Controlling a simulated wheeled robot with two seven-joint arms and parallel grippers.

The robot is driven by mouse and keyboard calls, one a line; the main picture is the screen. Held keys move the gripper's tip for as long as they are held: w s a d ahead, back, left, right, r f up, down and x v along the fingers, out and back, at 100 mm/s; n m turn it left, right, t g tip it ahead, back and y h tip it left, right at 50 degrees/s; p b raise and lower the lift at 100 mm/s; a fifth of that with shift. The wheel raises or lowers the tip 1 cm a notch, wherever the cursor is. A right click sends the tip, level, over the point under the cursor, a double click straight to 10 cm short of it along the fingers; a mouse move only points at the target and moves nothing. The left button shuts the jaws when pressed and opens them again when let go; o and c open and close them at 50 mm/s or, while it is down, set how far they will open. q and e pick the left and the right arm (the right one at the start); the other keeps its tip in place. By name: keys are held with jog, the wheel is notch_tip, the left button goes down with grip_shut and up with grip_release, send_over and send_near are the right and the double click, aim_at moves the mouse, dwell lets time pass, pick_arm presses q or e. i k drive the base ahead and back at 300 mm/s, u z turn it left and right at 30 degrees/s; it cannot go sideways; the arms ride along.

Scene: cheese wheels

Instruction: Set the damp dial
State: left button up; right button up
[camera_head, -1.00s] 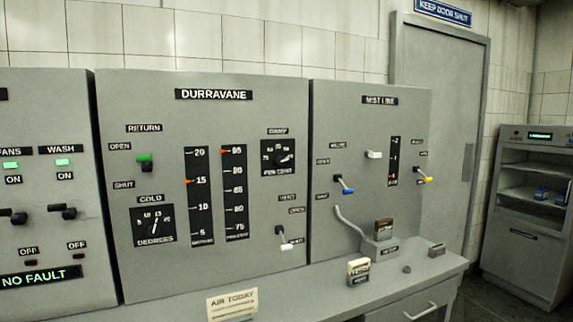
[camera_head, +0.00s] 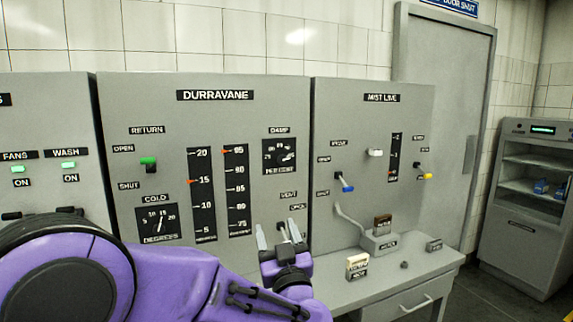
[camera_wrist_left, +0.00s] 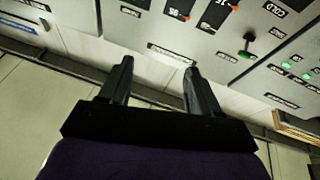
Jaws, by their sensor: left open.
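The damp dial (camera_head: 280,156) is a black square with a round knob and pale scale marks, under a DAMP label at the upper right of the DURRAVANE panel (camera_head: 130,95). My left gripper (camera_head: 277,232) is open and empty in the head view, below the dial and in front of the panel's lower right, apart from the dial. It covers part of the vent lever there. In the left wrist view its two dark fingers (camera_wrist_left: 155,82) are spread with nothing between them. My right gripper is not in view.
A COLD dial (camera_head: 158,220) and two scales with red pointers (camera_head: 202,180) share the panel. The MIST LINE panel (camera_head: 420,110) with levers stands to the right. Small blocks (camera_head: 357,262) stand on the grey ledge (camera_head: 330,290) below. A grey door (camera_head: 440,60) is behind.

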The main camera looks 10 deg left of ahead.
aim_at(282, 159)
jog(key=i, duration=0.95)
